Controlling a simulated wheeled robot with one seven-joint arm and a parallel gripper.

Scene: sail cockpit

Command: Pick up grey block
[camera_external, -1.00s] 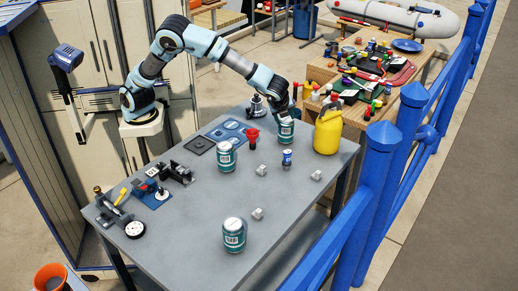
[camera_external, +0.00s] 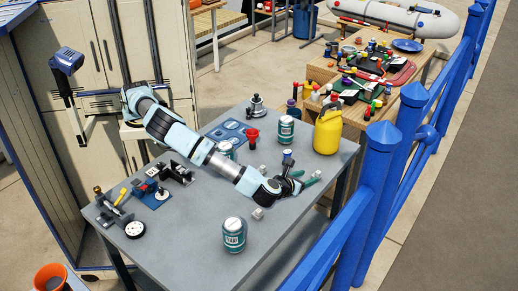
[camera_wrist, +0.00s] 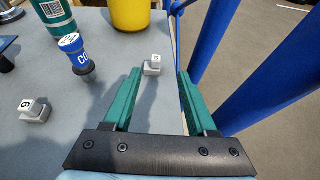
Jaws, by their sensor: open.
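A small grey block with a marked top (camera_wrist: 152,66) lies on the table in the wrist view, between and just beyond my fingertips. My gripper (camera_wrist: 159,76) is open and empty, its green fingers pointing at this block. In the external view my gripper (camera_external: 306,178) is low over the right part of the table, and its fingers hide the block there. A second grey block (camera_wrist: 34,112) lies to the left in the wrist view. Another grey block (camera_external: 258,213) shows in the external view below my wrist.
Another teal can (camera_external: 234,234) stands near the front. The blue railing (camera_wrist: 240,75) runs close beside the table's right edge.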

